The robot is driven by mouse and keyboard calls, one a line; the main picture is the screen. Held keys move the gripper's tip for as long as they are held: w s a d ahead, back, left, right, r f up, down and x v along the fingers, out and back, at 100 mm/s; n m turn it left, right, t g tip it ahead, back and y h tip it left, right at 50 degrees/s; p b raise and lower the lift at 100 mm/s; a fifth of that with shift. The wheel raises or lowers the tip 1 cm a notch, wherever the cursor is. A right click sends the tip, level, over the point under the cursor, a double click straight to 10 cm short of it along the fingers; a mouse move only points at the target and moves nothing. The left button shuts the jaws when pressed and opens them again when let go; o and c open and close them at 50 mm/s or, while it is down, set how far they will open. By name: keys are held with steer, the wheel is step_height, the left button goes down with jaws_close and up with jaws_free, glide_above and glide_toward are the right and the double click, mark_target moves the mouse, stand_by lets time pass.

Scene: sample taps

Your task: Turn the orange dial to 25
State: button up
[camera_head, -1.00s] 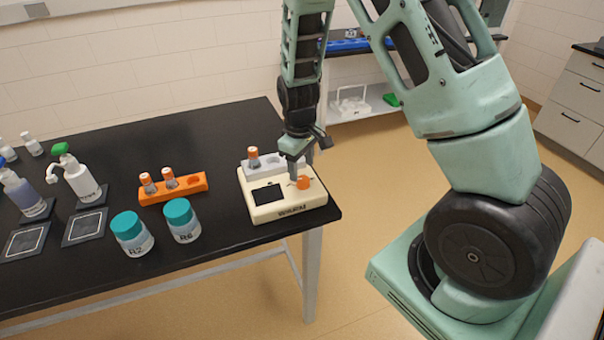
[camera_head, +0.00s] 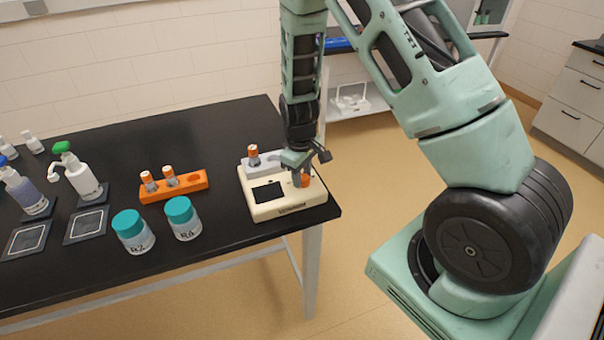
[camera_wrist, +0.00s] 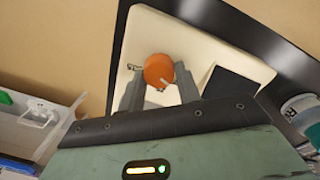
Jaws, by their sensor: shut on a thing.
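The orange dial (camera_wrist: 158,69) sits on the cream device (camera_head: 288,207) at the right end of the black table. In the wrist view the dial lies between the two fingers of my gripper (camera_wrist: 160,86), which is shut on it. A pale pointer mark shows on the dial, but I cannot read a value. In the head view my gripper (camera_head: 301,178) comes down from above and partly covers the dial (camera_head: 305,181). The device's dark screen (camera_head: 268,192) is beside the dial and shows no readable number; it also appears in the wrist view (camera_wrist: 228,84).
A grey rack with an orange-capped vial (camera_head: 253,152) stands at the device's back. An orange rack (camera_head: 190,190) with two vials, two teal-capped jars (camera_head: 181,220) and dispenser bottles (camera_head: 78,178) are further left. The table's right edge is close to the device.

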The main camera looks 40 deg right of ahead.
steer(key=shift+m, duration=0.4)
steer(key=m, duration=0.3)
steer(key=shift+w, duration=0.1)
steer(key=shift+d+m, duration=0.1)
steer(key=shift+m, duration=2.4)
steer(key=o, duration=1)
steer(key=shift+c, duration=0.2)
step_height(320, 180, up, 17)
steer(key=b, duration=0.1)
steer(key=shift+w+a+r+b, duration=0.2)
steer(key=shift+a+b, duration=0.1)
steer(key=shift+a, duration=0.15)
steer(key=shift+a, duration=0.1)
